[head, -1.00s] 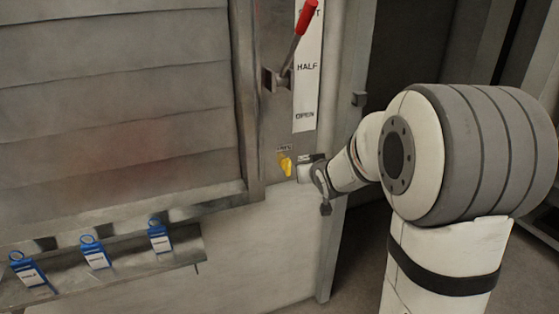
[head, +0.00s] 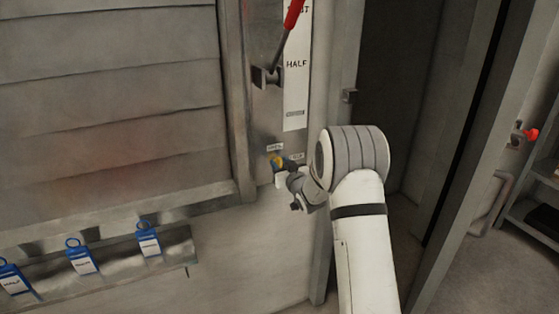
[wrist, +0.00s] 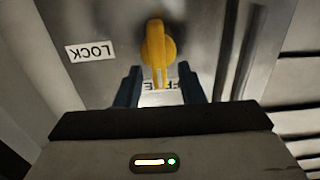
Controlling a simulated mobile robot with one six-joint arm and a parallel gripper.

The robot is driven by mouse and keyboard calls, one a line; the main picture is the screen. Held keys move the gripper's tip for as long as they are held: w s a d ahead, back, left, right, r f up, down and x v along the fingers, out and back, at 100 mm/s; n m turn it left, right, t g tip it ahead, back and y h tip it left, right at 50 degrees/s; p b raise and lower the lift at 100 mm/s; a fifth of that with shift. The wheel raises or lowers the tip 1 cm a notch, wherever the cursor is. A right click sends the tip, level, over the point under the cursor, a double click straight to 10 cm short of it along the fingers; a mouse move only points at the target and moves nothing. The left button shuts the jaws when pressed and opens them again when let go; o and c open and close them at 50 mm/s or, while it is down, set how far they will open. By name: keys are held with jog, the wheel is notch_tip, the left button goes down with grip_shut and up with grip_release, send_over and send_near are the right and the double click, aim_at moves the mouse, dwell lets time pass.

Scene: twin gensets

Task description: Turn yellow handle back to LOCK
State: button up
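The yellow handle (wrist: 157,48) is on a metal panel. In the wrist view it lies nearly up and down, its narrow lower end over the partly hidden FREE label (wrist: 158,97). The LOCK label (wrist: 90,51) reads upside down to its left. My gripper (wrist: 161,86) is open, its dark fingers on either side of the handle's narrow end; I cannot tell if they touch it. In the head view the yellow handle (head: 276,160) is partly covered by my gripper (head: 281,172).
A red-tipped lever (head: 284,42) stands above the handle beside a white strip marked HALF (head: 295,64). A rail with several blue tags (head: 82,257) is at lower left. A dark doorway (head: 405,110) is to the right, with a red knob (head: 531,134) beyond.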

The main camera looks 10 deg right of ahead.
jog(key=shift+x, duration=0.8)
jog(key=shift+c, duration=0.3)
grip_shut()
